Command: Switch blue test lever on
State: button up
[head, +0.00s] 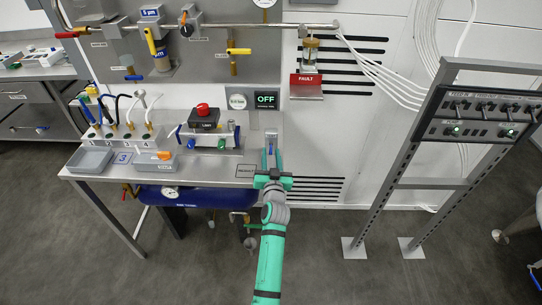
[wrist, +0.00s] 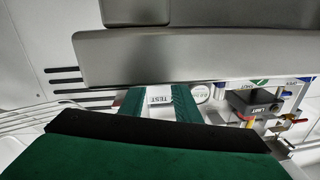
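The blue test lever (head: 270,149) is at the right end of the steel bench, pointing roughly upright in the head view. My gripper (head: 272,172) is just below it in that view, at the bench's front right corner. In the wrist view my gripper's two green fingers (wrist: 158,101) are apart, with a white TEST label (wrist: 160,99) showing between them. No blue lever can be made out between the fingers there, and I cannot tell whether they touch it. A dark display (head: 266,99) above the lever reads OFF.
A box with a red knob (head: 203,117) and a blue-ended valve body (head: 222,138) stand left of the lever. A red FAULT sign (head: 307,86) hangs on the wall. A switch panel (head: 480,115) stands at right. Wide grey slabs (wrist: 200,55) fill the wrist view's upper part.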

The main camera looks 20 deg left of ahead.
jog(key=shift+c, duration=0.3)
grip_shut()
